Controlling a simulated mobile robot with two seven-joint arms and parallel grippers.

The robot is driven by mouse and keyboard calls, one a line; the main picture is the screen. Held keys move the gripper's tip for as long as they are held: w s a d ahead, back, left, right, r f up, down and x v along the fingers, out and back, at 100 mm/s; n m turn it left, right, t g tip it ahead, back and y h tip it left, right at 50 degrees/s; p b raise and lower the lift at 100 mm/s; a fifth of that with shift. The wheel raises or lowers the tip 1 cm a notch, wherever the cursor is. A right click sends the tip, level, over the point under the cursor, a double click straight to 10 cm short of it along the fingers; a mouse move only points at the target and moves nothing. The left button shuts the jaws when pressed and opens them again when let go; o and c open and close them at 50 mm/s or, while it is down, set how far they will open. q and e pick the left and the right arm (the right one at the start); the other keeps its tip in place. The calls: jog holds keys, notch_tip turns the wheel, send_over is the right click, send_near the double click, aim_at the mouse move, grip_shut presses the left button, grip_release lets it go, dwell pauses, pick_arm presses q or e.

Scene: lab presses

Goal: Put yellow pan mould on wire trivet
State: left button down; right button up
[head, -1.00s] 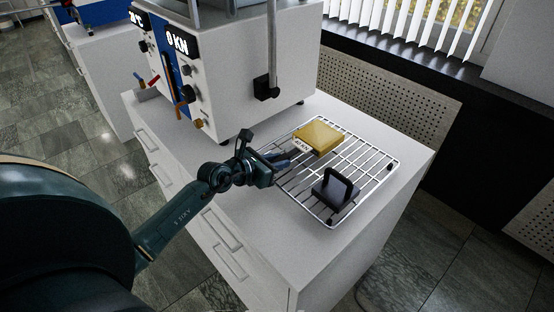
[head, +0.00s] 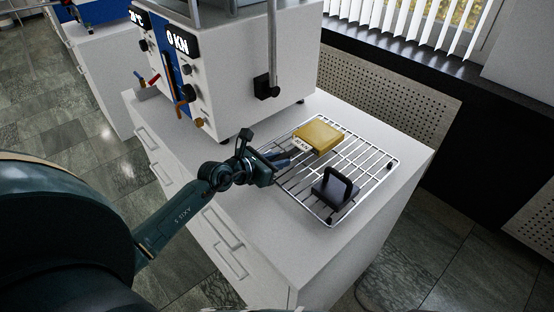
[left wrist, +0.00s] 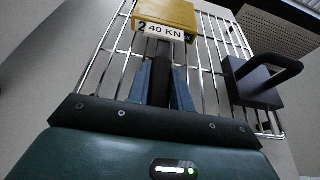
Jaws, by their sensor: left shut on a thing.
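The yellow pan mould (head: 318,136) is a flat yellow block over the far left part of the wire trivet (head: 378,178). Whether it rests on the wires or hangs just above them, I cannot tell. The trivet's wires (left wrist: 110,58) run beneath. My right gripper is not in view.
A black block with a handle (head: 334,190) stands on the near part of the trivet. The lab press (head: 230,70) stands behind, on the same white cabinet (head: 262,205). Trivet wires are bare right of the mould. A perforated panel (head: 385,95) lies beyond.

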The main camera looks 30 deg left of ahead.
pick_arm(q)
jog(key=shift+f+b, duration=0.45)
jog(key=shift+f, duration=0.1)
dwell(0.4)
jog(key=c, duration=1.2)
grip_release()
jog(key=shift+o, duration=0.2)
jog(key=shift+f, duration=0.15)
jog(key=shift+s, duration=0.2)
jog(key=v, duration=1.2)
jog(key=shift+p, duration=0.3)
jog(key=shift+s+a+r, duration=0.2)
jog(key=shift+s+r, duration=0.05)
jog(key=shift+s, duration=0.05)
jog(key=shift+s, duration=0.1)
